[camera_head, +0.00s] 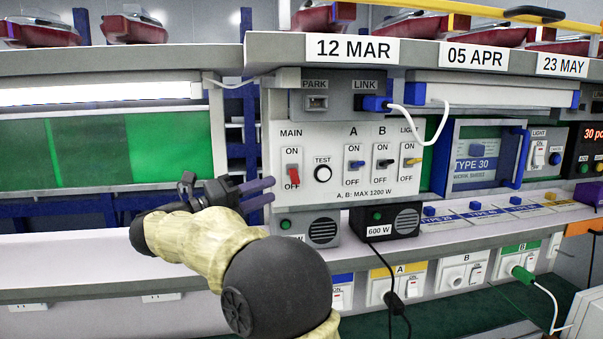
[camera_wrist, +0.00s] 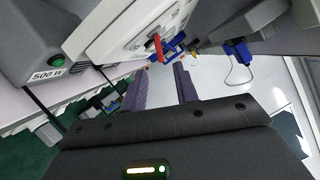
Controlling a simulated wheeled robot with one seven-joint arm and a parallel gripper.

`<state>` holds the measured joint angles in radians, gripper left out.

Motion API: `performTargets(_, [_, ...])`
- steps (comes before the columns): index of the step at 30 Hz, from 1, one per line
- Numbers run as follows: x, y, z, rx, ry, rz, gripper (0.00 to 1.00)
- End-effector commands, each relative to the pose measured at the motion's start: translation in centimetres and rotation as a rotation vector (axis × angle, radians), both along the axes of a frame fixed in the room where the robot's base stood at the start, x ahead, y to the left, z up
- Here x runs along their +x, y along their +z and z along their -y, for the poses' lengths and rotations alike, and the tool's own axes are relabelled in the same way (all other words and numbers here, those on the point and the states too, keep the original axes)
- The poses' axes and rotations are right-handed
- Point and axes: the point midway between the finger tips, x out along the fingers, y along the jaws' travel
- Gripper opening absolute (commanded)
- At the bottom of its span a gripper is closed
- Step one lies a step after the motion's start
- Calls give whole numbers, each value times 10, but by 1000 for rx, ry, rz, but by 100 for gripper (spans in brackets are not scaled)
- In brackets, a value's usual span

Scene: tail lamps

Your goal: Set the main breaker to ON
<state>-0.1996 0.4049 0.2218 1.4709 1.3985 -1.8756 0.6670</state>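The main breaker is a red lever (camera_head: 293,176) under the label MAIN on a white panel (camera_head: 333,195), between the ON and OFF marks. It appears to point down toward OFF. In the wrist view the red lever (camera_wrist: 159,47) stands out from the panel just beyond my fingertips, roughly in line with the gap between them. My gripper (camera_head: 273,190) is just left of the panel, slightly below the lever's height in the head view. Its two dark fingers are apart with nothing between them, as the wrist view (camera_wrist: 162,70) shows. No contact with the lever is visible.
A shelf edge (camera_head: 262,52) overhangs the panel.

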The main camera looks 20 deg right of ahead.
Motion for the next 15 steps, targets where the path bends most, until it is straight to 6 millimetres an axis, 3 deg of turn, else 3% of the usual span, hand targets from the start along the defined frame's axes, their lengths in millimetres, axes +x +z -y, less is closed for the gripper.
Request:
performTargets(9, [8, 13, 56, -2, -3, 0, 30])
performTargets(15, [13, 16, 84, 0, -1, 0, 30])
